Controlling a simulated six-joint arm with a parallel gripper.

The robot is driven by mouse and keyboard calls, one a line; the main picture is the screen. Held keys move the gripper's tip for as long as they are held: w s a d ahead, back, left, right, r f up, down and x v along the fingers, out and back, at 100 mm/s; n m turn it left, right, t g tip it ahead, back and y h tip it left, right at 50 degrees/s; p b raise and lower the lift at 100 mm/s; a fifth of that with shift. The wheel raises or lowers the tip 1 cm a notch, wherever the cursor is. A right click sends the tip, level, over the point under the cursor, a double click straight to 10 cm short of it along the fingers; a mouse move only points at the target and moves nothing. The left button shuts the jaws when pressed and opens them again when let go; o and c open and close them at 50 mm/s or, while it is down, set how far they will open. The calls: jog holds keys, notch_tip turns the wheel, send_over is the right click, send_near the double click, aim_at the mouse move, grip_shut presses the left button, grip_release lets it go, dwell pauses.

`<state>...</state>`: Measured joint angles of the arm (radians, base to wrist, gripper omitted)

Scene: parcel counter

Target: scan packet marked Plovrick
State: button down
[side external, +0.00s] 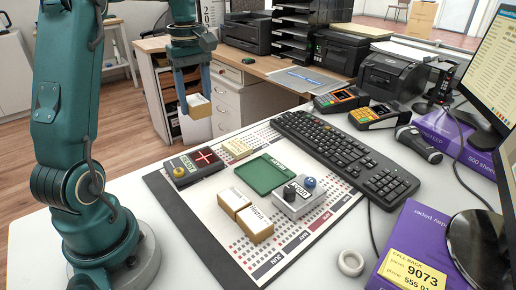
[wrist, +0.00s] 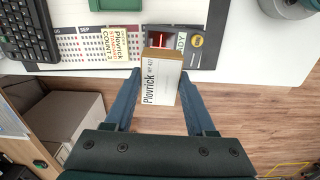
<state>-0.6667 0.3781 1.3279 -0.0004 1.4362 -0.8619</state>
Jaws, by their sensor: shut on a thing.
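My gripper (side external: 195,100) is shut on a small box-shaped packet (side external: 198,107), held up in the air near the mat's far left side. In the wrist view the packet (wrist: 161,83) sits between my two fingers (wrist: 160,74), with a white face reading "Plovrick" and a brown end. Past that end is a dark scanner box (wrist: 173,36) with a red-lit window and a yellow button. In the side view the scanner (side external: 193,167) shows a red cross. The packet appears apart from it. A cream card (wrist: 121,43) reads "Plovrick" and "COUNT 3"; it also shows in the side view (side external: 237,148).
Two more packets (side external: 234,199) (side external: 257,224) lie on the calendar mat (side external: 205,225). A green tray (side external: 266,174) and a grey device (side external: 298,199) with a blue ball stand beside them. A keyboard (side external: 345,155) is behind. A tape roll (side external: 351,263) lies at the right front.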

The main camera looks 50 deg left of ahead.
jog(key=shift+f, duration=4.35)
jog(key=shift+r, duration=4.55)
